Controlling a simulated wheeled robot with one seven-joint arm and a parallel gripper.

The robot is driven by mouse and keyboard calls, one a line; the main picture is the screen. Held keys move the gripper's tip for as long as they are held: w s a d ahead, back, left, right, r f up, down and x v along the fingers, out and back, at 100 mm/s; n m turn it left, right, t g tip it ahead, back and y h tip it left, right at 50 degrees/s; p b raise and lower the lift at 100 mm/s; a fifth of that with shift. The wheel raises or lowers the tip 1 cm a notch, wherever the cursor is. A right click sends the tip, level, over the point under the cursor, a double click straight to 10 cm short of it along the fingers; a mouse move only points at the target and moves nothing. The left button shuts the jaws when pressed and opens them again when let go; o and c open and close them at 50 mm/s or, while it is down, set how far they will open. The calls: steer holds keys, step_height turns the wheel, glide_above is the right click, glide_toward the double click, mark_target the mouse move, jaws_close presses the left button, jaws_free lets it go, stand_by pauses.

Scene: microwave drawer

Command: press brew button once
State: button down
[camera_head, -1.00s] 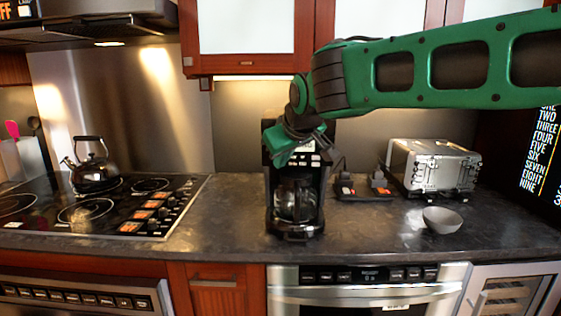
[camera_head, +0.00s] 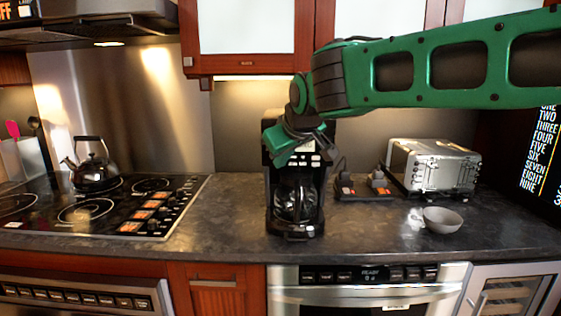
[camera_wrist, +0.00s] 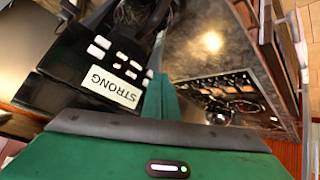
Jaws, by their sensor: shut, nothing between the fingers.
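The black coffee maker (camera_head: 312,185) stands upright on the counter, with its glass carafe (camera_head: 294,202) in its lower bay. Its control panel (camera_wrist: 108,70) shows in the wrist view with several small white buttons (camera_wrist: 118,60) and a white label reading STRONG. My green gripper (camera_head: 280,158) is shut and empty at the upper left front of the coffee maker. It covers part of the panel in the head view. In the wrist view the green fingers (camera_wrist: 158,98) lie beside the panel's edge. I cannot tell whether they touch it, or which button is the brew button.
A kettle (camera_head: 92,165) sits on the black cooktop (camera_head: 60,205) at left. A toaster oven (camera_head: 434,168), a small black tray with items (camera_head: 362,192) and a grey bowl (camera_head: 442,220) stand to the right. The red cabinets (camera_head: 246,64) hang above. The counter between cooktop and coffee maker is clear.

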steer(key=shift+w, duration=0.6)
stand_by(0.7)
steer(key=shift+s, duration=0.75)
steer(key=shift+s, duration=0.15)
steer(key=s, duration=0.4)
steer(key=shift+s+a, duration=0.15)
steer(key=shift+s, duration=0.2)
stand_by(0.5)
